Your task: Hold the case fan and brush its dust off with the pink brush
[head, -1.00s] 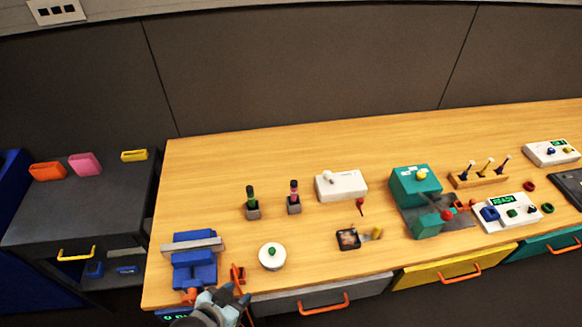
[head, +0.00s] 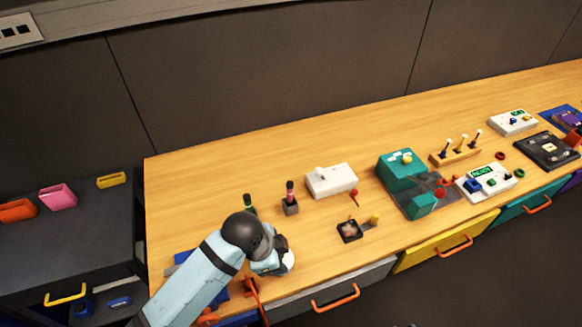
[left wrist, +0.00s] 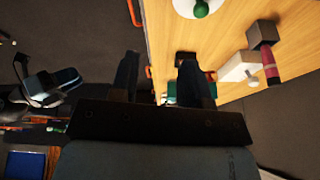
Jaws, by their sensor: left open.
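The case fan (head: 349,231) is a small dark square with a yellow tab at its right, lying flat on the table. The pink brush (head: 290,192) stands upright in a grey block; it also shows in the left wrist view (left wrist: 270,66). My left gripper (head: 284,265) reaches over the table's front left, left of the fan and apart from it. The arm hides part of its fingers in the head view. In the left wrist view its fingers (left wrist: 158,78) are spread with nothing held. A dark and pale blue part at the left there may be my right arm; its jaws are unclear.
A green brush (head: 249,203) stands left of the pink one. A white round base (head: 289,260) lies by my left gripper, and a blue vise (head: 182,262) is partly behind my arm. A white box (head: 331,180) and a teal machine (head: 402,172) stand behind the fan.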

